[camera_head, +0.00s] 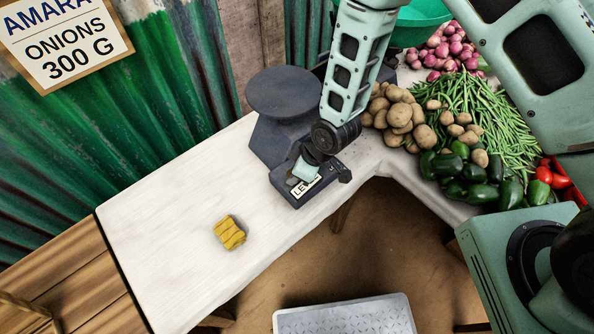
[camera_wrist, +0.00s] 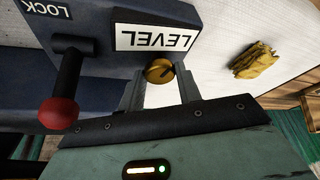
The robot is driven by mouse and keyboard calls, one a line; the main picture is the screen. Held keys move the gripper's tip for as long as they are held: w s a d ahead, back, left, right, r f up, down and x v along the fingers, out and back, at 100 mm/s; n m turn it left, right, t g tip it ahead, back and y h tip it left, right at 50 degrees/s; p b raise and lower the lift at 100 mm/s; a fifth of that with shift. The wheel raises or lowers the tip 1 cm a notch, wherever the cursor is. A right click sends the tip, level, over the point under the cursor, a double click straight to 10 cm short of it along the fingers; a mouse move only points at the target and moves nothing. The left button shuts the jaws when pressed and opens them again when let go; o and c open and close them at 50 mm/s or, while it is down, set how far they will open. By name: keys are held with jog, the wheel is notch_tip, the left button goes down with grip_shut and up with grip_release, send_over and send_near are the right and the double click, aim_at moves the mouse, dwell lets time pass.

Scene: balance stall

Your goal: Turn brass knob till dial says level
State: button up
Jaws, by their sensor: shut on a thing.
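The dark blue balance (camera_head: 275,135) stands on the white counter, its round pan at the back. In the wrist view its front (camera_wrist: 105,60) carries a white LEVEL label (camera_wrist: 155,37). The brass knob (camera_wrist: 159,71) sits just beside that label. My gripper (camera_wrist: 160,82) has its two fingers on either side of the knob and is shut on it. In the head view my gripper (camera_head: 308,168) covers the front of the balance and hides the knob. I cannot make out a dial reading in either view.
A red-tipped lever (camera_wrist: 59,112) marked LOCK stands near my gripper. A folded yellow cloth (camera_head: 229,233) lies on the counter (camera_head: 160,220). Potatoes (camera_head: 398,113), green beans (camera_head: 490,110) and peppers (camera_head: 480,180) crowd the right side. The counter's left part is clear.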

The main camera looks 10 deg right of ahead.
dwell(0.3)
jog(key=o, duration=1)
jog(key=shift+c, duration=0.2)
jog(key=b+v, duration=0.1)
jog(key=v, duration=1.6)
jog(key=shift+r, duration=0.2)
jog(key=s+d+r+m+g+h, duration=0.2)
jog(key=s+d+r+m+h, duration=0.1)
jog(key=s+r, duration=1)
jog(key=shift+s+r+m, duration=0.35)
jog(key=shift+s+m, duration=0.55)
jog(key=shift+s, duration=0.05)
